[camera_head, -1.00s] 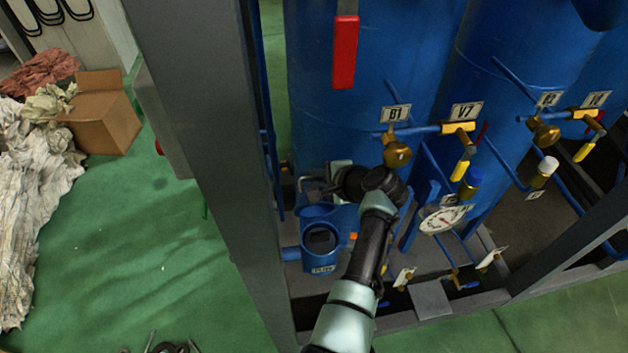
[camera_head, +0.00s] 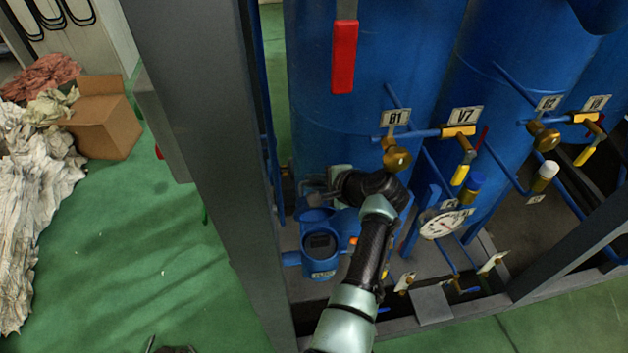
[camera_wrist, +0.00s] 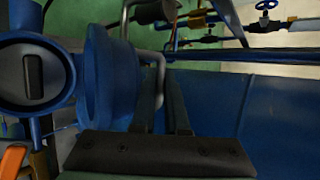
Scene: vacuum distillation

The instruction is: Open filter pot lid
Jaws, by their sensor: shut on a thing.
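The blue filter pot (camera_head: 320,263) stands low inside the frame, its round top showing a dark rectangular part; it fills the left of the wrist view (camera_wrist: 60,75). The blue lid (camera_head: 315,215) is behind the pot's top in the head view. In the wrist view the lid (camera_wrist: 108,80) is tilted nearly edge-on beside the pot top, not covering it. A grey bent rod, the handle (camera_wrist: 160,72), runs from beside the lid down between my fingers. My gripper (camera_wrist: 165,98) is shut on this handle. My wrist partly hides the lid area in the head view.
Large blue tanks (camera_head: 365,110) stand close behind my gripper. A grey post (camera_head: 215,150) rises left of the pot. Valves, a pressure gauge (camera_head: 440,224) and thin pipes are to the right. The green floor at left is open beside a cardboard box (camera_head: 100,125).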

